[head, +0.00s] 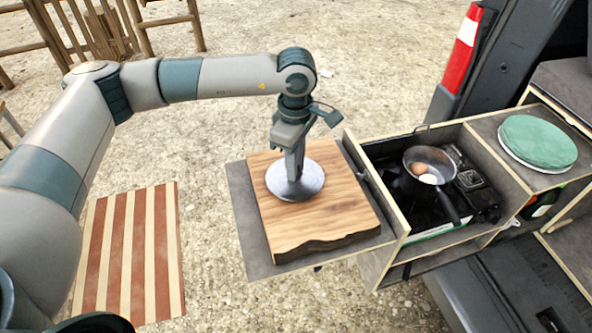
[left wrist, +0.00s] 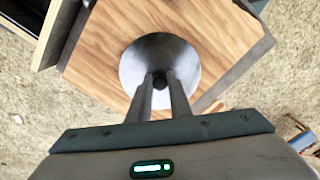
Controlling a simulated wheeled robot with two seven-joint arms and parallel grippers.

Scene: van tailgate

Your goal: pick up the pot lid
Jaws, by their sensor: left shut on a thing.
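The pot lid (head: 308,182) is a round grey metal disc over the wooden board (head: 345,215). My left gripper (head: 293,178) reaches down from above and is shut on the lid's knob at its centre. In the left wrist view the two fingers (left wrist: 160,84) close on the dark knob in the middle of the lid (left wrist: 135,65). I cannot tell whether the lid touches the board or hangs just above it. My right gripper is not in view.
A pan (head: 413,184) with eggs sits on the stove in the box to the right. A round green-topped item (head: 538,142) lies on the shelf at far right. A striped mat (head: 128,255) lies on the gravel at lower left.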

